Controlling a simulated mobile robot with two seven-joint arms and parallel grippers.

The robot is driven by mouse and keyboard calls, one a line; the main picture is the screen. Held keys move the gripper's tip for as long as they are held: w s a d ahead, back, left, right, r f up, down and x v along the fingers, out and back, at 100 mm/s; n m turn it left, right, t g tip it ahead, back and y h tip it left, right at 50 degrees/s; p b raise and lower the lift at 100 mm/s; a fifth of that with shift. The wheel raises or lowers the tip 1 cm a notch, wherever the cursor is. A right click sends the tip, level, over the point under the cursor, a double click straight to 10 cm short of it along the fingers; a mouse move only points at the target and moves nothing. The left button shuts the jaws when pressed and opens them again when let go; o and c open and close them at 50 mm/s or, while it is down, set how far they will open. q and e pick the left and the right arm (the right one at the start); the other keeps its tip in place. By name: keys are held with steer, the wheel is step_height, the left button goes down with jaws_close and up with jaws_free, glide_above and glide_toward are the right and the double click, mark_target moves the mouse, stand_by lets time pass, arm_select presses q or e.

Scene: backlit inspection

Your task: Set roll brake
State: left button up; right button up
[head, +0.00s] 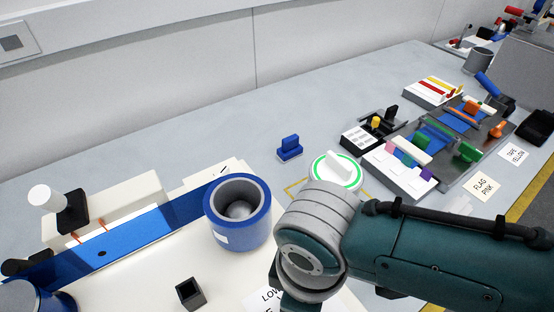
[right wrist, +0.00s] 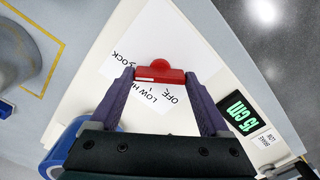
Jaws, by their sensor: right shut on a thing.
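My right gripper (right wrist: 160,78) is shut on a small red knob (right wrist: 160,71) with a rounded tab, in the right wrist view. The knob is over a white card (right wrist: 158,98) printed OFF, LOW, HIGH and LOCK; whether a word lies under it I cannot tell. In the head view my right wrist hides the knob and covers part of this card (head: 270,297). A wide blue roll (head: 239,211) with a hollow grey core stands on the white station (head: 150,275), and blue film (head: 140,234) runs left from it. My left gripper is not in view.
A green display reading 15 cm (right wrist: 238,112) is beside the card. A green-ringed white dial (head: 336,171) and a blue block (head: 289,148) are behind my right wrist. Trays of coloured clips (head: 399,169) stand at the right. The grey bench at the back left is bare.

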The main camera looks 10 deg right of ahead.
steer(key=shift+a+m, duration=0.1)
steer(key=shift+m, duration=0.5)
steer(key=shift+p, duration=0.3)
steer(key=o, duration=1.2)
step_height(320, 180, up, 10)
steer(key=p, duration=0.3)
steer(key=shift+s, duration=0.1)
